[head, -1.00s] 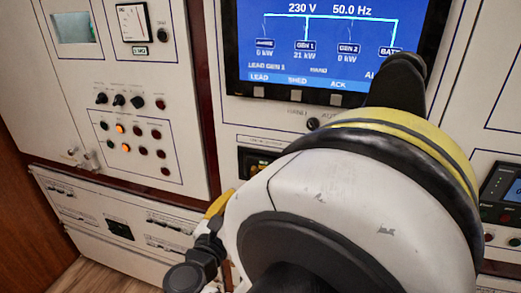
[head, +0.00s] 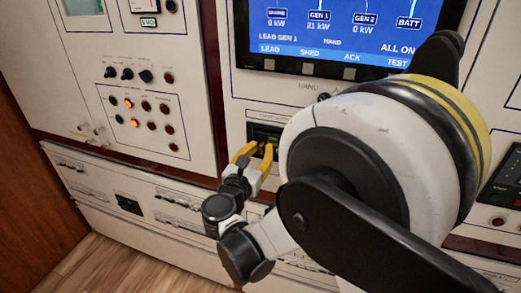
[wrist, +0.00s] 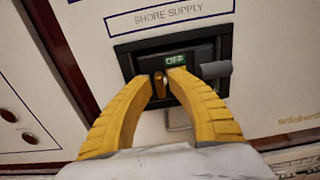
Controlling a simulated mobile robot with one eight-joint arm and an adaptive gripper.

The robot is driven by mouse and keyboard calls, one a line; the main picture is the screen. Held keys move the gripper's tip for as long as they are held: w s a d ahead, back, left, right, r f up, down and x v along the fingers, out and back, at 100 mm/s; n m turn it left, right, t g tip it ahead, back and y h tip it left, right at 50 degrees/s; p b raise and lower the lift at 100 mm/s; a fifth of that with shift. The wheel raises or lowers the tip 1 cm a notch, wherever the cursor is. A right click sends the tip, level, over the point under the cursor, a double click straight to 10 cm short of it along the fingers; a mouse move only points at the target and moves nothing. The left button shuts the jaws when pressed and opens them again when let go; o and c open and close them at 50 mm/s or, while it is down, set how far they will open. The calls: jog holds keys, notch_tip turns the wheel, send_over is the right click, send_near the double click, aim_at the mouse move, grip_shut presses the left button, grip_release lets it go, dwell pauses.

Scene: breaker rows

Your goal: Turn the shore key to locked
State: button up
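The shore supply switch unit (wrist: 205,52) is a dark inset under the "SHORE SUPPLY" label, with a green "OFF" window. The small brass key (wrist: 160,84) is on its front, just below and left of that window. My gripper (wrist: 161,82) has its two yellow fingers on either side of the key, tips partly open with narrow gaps beside it; firm contact does not show. In the head view my gripper (head: 253,149) reaches the dark unit (head: 265,131) from below, and the key is hidden there.
A grey lever (wrist: 216,69) sticks out at the unit's right, close to the right finger. Indicator lamps (head: 143,112) are on the left panel; the display screen (head: 330,35) is above.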

grip_shut()
jog(key=m+b, duration=0.1)
jog(key=m, duration=0.2)
jog(key=shift+f+m, duration=0.1)
jog(key=shift+m, duration=0.3)
jog(key=m+b, duration=0.1)
jog(key=m, duration=0.3)
jog(key=shift+d+m, duration=0.1)
jog(key=shift+m, duration=0.2)
jog(key=m+b, duration=0.1)
jog(key=m, duration=0.3)
jog(key=shift+s, duration=0.1)
jog(key=shift+f+m+b, duration=0.1)
jog(key=shift+m+b, duration=0.25)
jog(key=shift+m, duration=2.45)
